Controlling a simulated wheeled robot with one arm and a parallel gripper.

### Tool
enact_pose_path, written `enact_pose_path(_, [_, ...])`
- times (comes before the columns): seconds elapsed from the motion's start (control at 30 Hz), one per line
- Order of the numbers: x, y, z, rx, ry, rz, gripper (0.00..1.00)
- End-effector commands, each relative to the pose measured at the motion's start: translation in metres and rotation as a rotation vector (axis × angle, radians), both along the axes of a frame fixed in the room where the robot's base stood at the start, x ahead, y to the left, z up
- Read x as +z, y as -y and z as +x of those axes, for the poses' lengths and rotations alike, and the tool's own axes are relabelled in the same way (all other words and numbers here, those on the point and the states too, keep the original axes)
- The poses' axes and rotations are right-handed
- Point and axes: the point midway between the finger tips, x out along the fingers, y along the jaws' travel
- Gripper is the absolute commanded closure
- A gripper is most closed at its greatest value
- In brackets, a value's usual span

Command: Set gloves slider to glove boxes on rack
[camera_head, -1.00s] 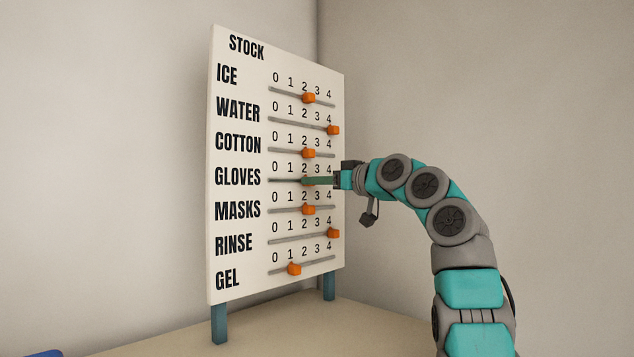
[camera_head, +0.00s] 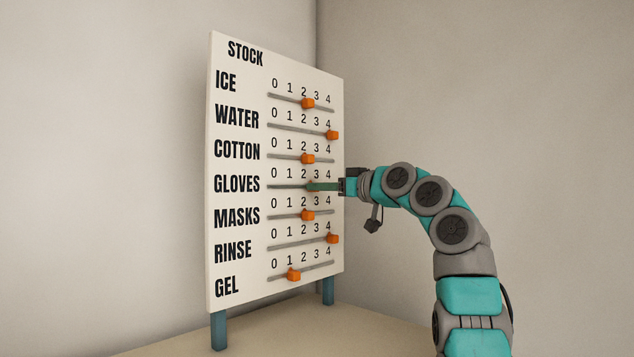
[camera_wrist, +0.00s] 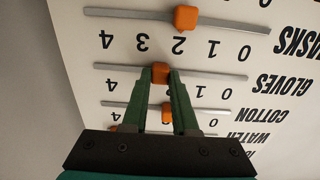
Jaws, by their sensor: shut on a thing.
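The white STOCK board (camera_head: 235,75) stands upright with labelled slider rows, each numbered 0 to 4. My gripper (camera_head: 310,186) reaches in from the right at the GLOVES row. In the wrist view, where the board is upside down, its green fingers (camera_wrist: 160,82) are closed around the orange gloves knob (camera_wrist: 160,73) on its grey track (camera_wrist: 220,76). The knob appears to sit between 2 and 3; the fingers cover the numbers beside it. In the head view the knob is hidden by the fingertips. No rack or glove boxes are in view.
The masks knob (camera_head: 307,215) and cotton knob (camera_head: 307,159) sit close below and above, both near 2. The water knob (camera_head: 332,135) and rinse knob (camera_head: 332,239) are at 4. The board's blue legs (camera_head: 219,331) stand on a beige surface (camera_head: 290,335).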

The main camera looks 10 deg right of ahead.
Motion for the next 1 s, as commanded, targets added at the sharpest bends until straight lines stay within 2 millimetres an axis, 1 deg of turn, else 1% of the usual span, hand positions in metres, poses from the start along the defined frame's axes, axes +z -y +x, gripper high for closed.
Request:
enact_pose_path(0.03, [0.007,0.005,0.004,0.001,0.001,0.003,1.0])
enact_pose_path(0.1, [0.006,0.012,0.01,0.0,-0.001,0.003,1.0])
enact_pose_path(0.2, [0.004,0.018,0.014,0.0,0.001,0.0,1.0])
enact_pose_path(0.53, [0.001,0.02,0.015,-0.001,0.003,-0.001,1.0])
enact_pose_path(0.57, [0.001,0.02,0.015,-0.001,0.003,-0.001,0.71])
enact_pose_path(0.6, [0.001,0.02,0.015,-0.001,0.003,-0.001,0.66])
enact_pose_path(0.8, [0.0,0.02,0.015,-0.002,0.002,-0.001,0.44])
enact_pose_path(0.83, [0.0,0.02,0.015,-0.002,0.002,-0.001,0.43])
enact_pose_path(1.0, [0.0,0.021,0.015,-0.002,0.001,-0.001,0.43])
